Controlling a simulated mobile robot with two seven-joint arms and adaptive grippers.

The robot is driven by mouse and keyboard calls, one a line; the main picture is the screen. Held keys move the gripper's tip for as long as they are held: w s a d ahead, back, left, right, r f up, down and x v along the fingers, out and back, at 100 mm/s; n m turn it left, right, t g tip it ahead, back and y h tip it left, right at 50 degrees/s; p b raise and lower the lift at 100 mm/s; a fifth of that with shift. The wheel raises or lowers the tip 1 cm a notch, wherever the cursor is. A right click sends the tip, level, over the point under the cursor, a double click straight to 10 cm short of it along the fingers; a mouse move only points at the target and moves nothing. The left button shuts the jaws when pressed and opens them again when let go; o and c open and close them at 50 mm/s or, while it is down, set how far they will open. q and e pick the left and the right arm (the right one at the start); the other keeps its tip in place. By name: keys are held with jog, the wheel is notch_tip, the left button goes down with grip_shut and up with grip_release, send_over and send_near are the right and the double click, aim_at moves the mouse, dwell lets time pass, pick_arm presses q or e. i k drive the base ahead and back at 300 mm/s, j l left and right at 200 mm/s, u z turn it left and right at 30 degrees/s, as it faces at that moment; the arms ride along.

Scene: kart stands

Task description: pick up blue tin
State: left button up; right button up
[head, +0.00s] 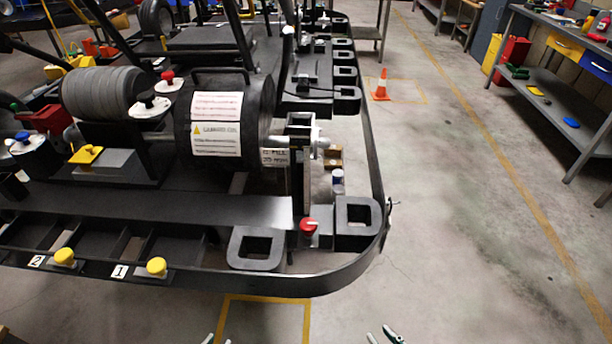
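A small blue cylinder with a pale top (338,178), which looks like the blue tin, stands upright at the kart's right end, near a small brown box. It is small in view, so its details are hard to tell. My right gripper (383,337) shows at the bottom edge, right of centre, with its fingertips apart and nothing seen between them. My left gripper (218,341) barely shows at the bottom edge, its tips apart. Both are well apart from the cylinder, on the near side of the kart's bumper; the rest of them is cut off.
The black kart frame (150,206) fills the left, with a curved bumper (325,285) and a red knob (309,225) towards me. An orange cone (381,86) stands behind. A grey workbench (560,40) is at the right. The floor between is clear.

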aim_at(338, 177)
jog(key=z, duration=0.35)
jog(key=l, duration=0.7)
jog(key=l+u, duration=0.1)
jog(key=l, duration=0.4)
jog(key=i+l+u, duration=0.1)
jog(key=l, duration=0.4)
jog(key=i+l+u, duration=0.15)
jog(key=l, duration=0.15)
jog(key=i+l+u, duration=0.1)
jog(key=l, duration=0.25)
jog(key=i+l+u, duration=0.15)
jog(key=l, duration=0.15)
jog(key=i+l+u, duration=0.25)
jog(key=l, duration=0.3)
jog(key=i+l+u, duration=0.3)
jog(key=i+l, duration=0.15)
jog(key=i+l+u, duration=0.1)
jog(key=i+l, duration=0.15)
jog(key=i+l+u, duration=0.25)
jog(key=i+l, duration=0.2)
jog(key=l, duration=0.3)
jog(key=i+l+u, duration=0.25)
jog(key=i+l, duration=0.2)
jog(key=l, duration=0.35)
jog(key=i+l+u, duration=0.15)
jog(key=l, duration=0.25)
jog(key=i+l+u, duration=0.1)
jog(key=l, duration=0.35)
jog(key=i, duration=0.1)
